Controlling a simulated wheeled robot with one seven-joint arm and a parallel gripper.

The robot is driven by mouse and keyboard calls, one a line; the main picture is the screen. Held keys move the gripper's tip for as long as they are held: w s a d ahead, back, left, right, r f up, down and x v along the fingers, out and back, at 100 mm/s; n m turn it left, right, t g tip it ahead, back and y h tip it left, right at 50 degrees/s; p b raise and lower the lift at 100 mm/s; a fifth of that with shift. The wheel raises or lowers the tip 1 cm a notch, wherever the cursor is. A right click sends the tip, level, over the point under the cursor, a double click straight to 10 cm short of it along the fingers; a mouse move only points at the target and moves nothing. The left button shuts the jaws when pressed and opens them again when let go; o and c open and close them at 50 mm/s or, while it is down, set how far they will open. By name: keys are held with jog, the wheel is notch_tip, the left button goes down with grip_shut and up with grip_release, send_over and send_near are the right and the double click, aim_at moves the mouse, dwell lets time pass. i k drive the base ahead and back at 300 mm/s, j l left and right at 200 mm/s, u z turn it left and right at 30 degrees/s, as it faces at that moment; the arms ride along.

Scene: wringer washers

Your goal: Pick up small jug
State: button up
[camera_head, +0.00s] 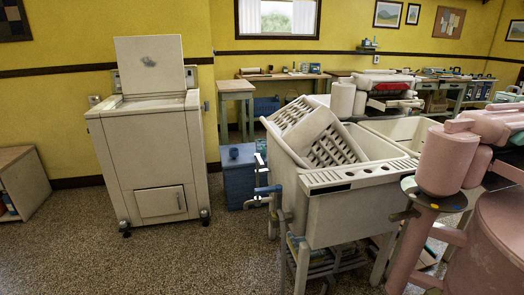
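I cannot make out a small jug with certainty. A small dark blue object (233,153) sits on top of a blue box (238,182), between the cream washer and the tub; it is too small to tell whether it is a jug. Several small items (294,69) stand on the back workbench, also too small to identify. My gripper is not in view.
A cream washer (150,150) with its lid raised stands at left. A large cream tub (345,210) holding slatted baskets (322,137) stands centre right. A pink wringer washer (445,160) is close at right. Speckled floor (160,262) is clear in front at left.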

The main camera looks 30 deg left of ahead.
aim_at(261, 145)
jog(key=u, duration=1.3)
